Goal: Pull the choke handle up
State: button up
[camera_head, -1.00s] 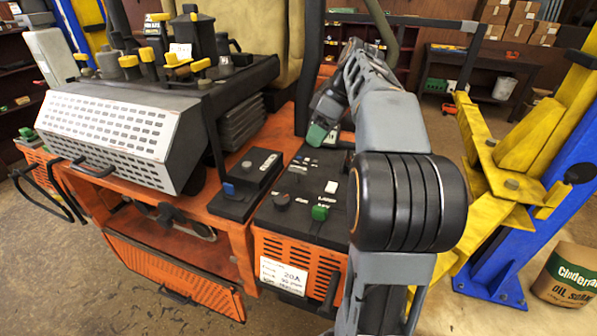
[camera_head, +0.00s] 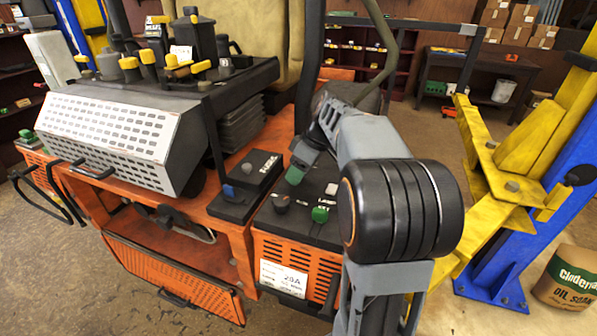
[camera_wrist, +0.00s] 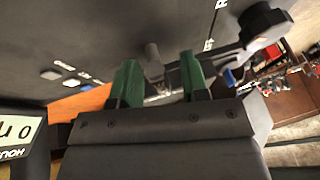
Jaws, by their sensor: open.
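My gripper (camera_head: 297,172) is over the black control panel (camera_head: 268,222) on the orange machine in the head view. In the wrist view, the two green fingers of my gripper (camera_wrist: 159,66) stand apart. A small grey peg (camera_wrist: 153,58) shows between the fingertips, and I cannot tell whether they touch it. A grey lever with a black knob (camera_wrist: 266,24) shows just right of the fingers. No readable label marks either as the choke handle. My arm hides part of the panel in the head view.
A black knob (camera_head: 281,203) and a green knob (camera_head: 320,214) stand near the panel's front. A blue-knobbed box (camera_head: 229,191) is left of it. The white perforated cover (camera_head: 115,140) is further left. A yellow and blue lift post (camera_head: 540,180) stands right.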

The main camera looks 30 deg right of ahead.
jog(key=shift+c, duration=0.4)
grip_shut()
jog(key=shift+w+r+p, duration=0.1)
jog(key=shift+r+p, duration=0.65)
jog(key=shift+r, duration=0.6)
jog(key=shift+c, duration=0.2)
grip_release()
jog(key=shift+o, duration=0.6)
